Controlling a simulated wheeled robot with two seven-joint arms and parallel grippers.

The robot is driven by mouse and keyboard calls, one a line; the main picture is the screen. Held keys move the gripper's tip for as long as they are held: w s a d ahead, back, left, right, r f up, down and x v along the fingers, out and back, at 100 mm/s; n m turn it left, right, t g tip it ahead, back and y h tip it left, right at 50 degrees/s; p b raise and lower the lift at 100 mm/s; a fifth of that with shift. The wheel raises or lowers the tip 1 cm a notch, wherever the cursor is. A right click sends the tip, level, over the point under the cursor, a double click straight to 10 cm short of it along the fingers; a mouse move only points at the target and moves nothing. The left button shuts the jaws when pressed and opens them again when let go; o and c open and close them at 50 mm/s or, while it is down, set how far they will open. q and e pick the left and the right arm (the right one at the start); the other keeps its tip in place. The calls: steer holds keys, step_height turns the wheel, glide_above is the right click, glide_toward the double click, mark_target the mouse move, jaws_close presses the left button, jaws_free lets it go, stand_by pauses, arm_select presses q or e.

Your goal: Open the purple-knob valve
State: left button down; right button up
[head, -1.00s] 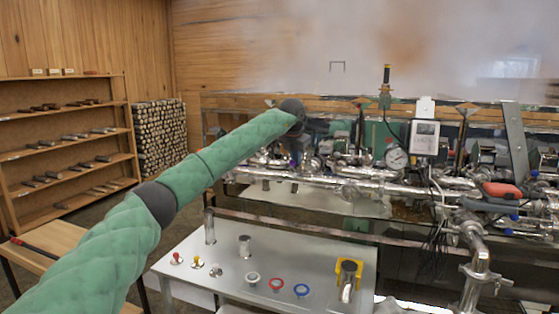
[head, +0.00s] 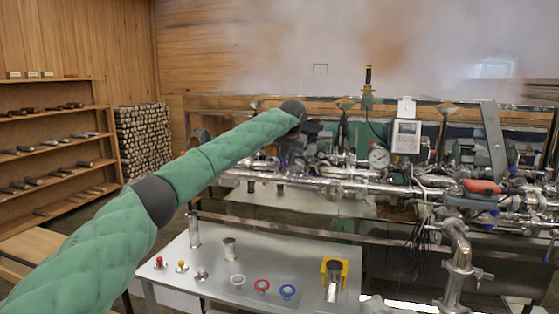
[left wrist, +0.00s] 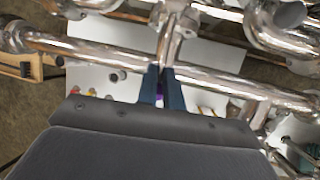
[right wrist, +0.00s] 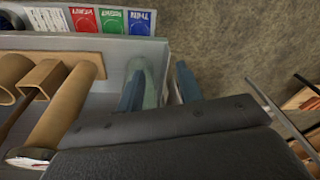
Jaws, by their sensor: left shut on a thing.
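My left gripper (left wrist: 162,88) is shut, with its two dark blue fingers close together at a steel pipe. A little purple, likely the purple knob (left wrist: 160,90), shows between and beside the fingers; most of it is hidden.
A grey table (head: 205,262) with small fittings and coloured rings stands below the pipes. A pressure gauge (head: 379,157) and a white meter box (head: 406,136) rise above them. Steam drifts over the evaporator. Brown tubes (right wrist: 65,105) lie beside my right gripper, near colour-labelled cards (right wrist: 112,21).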

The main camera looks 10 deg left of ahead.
arm_select(q)
steer(key=shift+f, duration=0.2)
steer(key=c, duration=1.6)
jaws_free()
steer(key=shift+o, duration=0.3)
steer(key=shift+r, duration=0.1)
steer(key=shift+s+r, duration=0.1)
steer(key=shift+r, duration=0.1)
